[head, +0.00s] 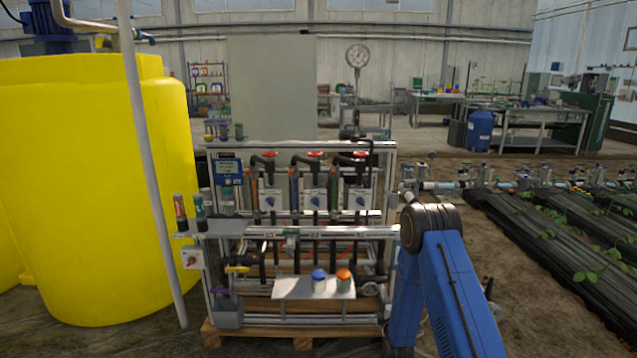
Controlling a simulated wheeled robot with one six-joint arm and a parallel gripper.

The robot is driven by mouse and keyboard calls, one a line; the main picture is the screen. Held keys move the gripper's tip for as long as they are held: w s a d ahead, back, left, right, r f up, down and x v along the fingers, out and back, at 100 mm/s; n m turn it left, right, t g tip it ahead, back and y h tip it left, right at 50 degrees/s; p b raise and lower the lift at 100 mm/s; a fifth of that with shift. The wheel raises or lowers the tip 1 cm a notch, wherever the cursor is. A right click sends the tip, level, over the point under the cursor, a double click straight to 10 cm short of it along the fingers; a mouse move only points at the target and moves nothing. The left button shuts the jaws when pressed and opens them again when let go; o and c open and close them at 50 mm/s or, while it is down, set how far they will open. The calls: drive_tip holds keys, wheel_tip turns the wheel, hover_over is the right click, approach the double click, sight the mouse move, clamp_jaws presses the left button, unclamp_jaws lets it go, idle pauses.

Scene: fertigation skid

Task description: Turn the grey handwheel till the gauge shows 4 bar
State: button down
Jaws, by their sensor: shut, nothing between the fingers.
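The gauge (357,55) is a round white dial on a post behind the skid, facing me. Its needle and numbers are too small to read. A dark grey round part (371,290), which looks like the grey handwheel, sits low at the right of the skid (320,232), near my arm. It is small and partly lost among the pipes, so its turn position cannot be told. My blue arm rises at the lower right, in front of the skid's right edge. My gripper does not show; the arm's end is hidden or out of the picture.
Several red handwheels (316,154) top the black pipes. A shelf (314,287) with blue (318,280) and orange (343,280) caps juts from the front. A yellow tank (90,190) and slanting pole (150,165) stand left. Plant rows (560,225) lie right.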

drive_tip(key=shift+a+f, duration=0.1)
drive_tip(key=shift+f, duration=0.35)
idle(0.3)
drive_tip(key=shift+d+f, duration=0.15)
drive_tip(key=shift+d, duration=0.25)
drive_tip(key=s, duration=0.6)
idle(0.3)
wheel_tip(320, 180, up, 5)
drive_tip(key=a+n, duration=0.1)
drive_tip(key=n, duration=0.5)
drive_tip(key=w, duration=0.6)
drive_tip(key=shift+f, duration=0.15)
